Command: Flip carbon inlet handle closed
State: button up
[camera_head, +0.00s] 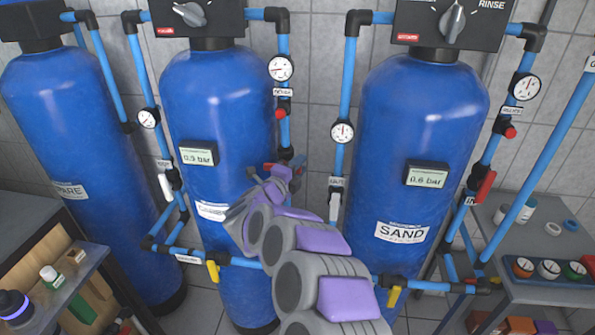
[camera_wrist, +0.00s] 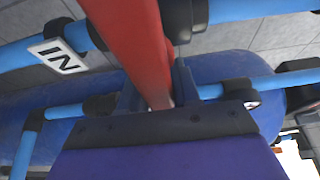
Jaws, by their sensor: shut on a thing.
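The carbon tank (camera_head: 215,110) is the blue cylinder in the middle left of the head view; my arm partly covers its label. My gripper (camera_head: 283,172) is at the right side of this tank, by the vertical pipe. In the wrist view, a long red handle (camera_wrist: 135,45) runs down between the two dark fingers of my gripper (camera_wrist: 157,92), which is shut on it. A white "IN" tag (camera_wrist: 57,55) hangs on the blue pipe to the left of the handle. In the head view, the handle is mostly hidden behind my gripper.
The sand tank (camera_head: 425,120) stands to the right, with a red handle (camera_head: 486,187) on its right pipe. A white handle (camera_head: 335,207) sits between the tanks. Yellow handles (camera_head: 212,270) are on the low pipes. A side table (camera_head: 540,290) holds gauges.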

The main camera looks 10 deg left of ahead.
jog(key=shift+d+f, duration=0.1)
jog(key=shift+f, duration=0.25)
jog(key=o, duration=0.8)
jog(key=shift+o, duration=0.8)
jog(key=shift+r, duration=0.15)
jog(key=p+v, duration=0.3)
jog(key=v, duration=1.4)
jog(key=shift+s+a, duration=0.15)
jog(key=shift+a, duration=0.05)
